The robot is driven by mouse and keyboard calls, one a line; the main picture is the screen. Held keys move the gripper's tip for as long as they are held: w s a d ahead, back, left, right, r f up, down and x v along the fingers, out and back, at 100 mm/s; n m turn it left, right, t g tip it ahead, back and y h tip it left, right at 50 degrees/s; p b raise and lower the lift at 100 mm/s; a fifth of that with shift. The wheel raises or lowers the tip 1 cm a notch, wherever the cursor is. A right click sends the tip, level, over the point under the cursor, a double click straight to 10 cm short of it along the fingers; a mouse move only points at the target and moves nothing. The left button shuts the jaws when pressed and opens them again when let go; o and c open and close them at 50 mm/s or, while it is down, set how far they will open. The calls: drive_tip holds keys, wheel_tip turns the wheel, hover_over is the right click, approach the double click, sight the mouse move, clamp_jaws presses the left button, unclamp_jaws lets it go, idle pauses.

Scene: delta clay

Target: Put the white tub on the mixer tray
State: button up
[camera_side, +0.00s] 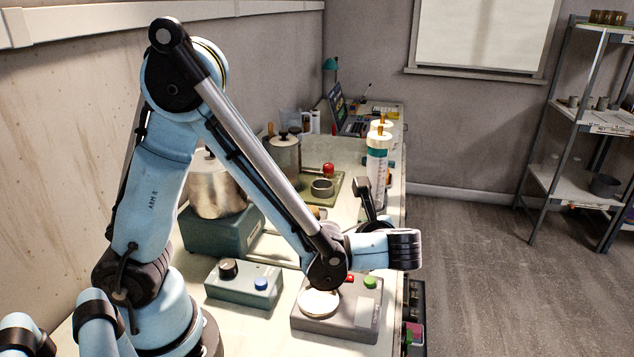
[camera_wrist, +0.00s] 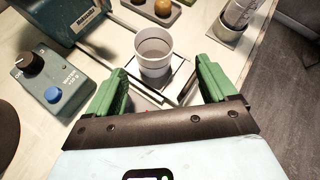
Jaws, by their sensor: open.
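The white tub (camera_wrist: 152,56) stands upright and looks empty in the wrist view, on or just over a dark square with a pale outline. My gripper (camera_wrist: 161,82) is open, its two green fingers apart to the left and right, with the tub just beyond them in the picture. No contact with the tub shows. In the side view I cannot make out the tub, and my arm hides part of the bench. I cannot tell for certain which surface is the mixer tray; a teal base (camera_side: 205,234) carries a large steel pot, and its corner shows in the wrist view (camera_wrist: 70,22).
A control box (camera_wrist: 50,82) with a black knob and blue button is left of the tub. A tray with balls (camera_wrist: 172,16) lies beyond it. A silver cylinder (camera_wrist: 237,14) is at upper right. A grey device with a round plate (camera_side: 340,316) is nearer the front.

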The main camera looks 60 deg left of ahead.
drive_tip(key=s+r+n+t+h, duration=0.2)
drive_tip(key=n+h, duration=0.3)
drive_tip(key=n, duration=0.4)
drive_tip(key=s+r+n+t+h, duration=0.2)
drive_tip(key=r+n+h, duration=0.1)
drive_tip(key=n+h, duration=0.3)
drive_tip(key=n, duration=0.2)
drive_tip(key=shift+s+d+r+n+t, duration=0.25)
drive_tip(key=shift+d+r+n+t, duration=0.15)
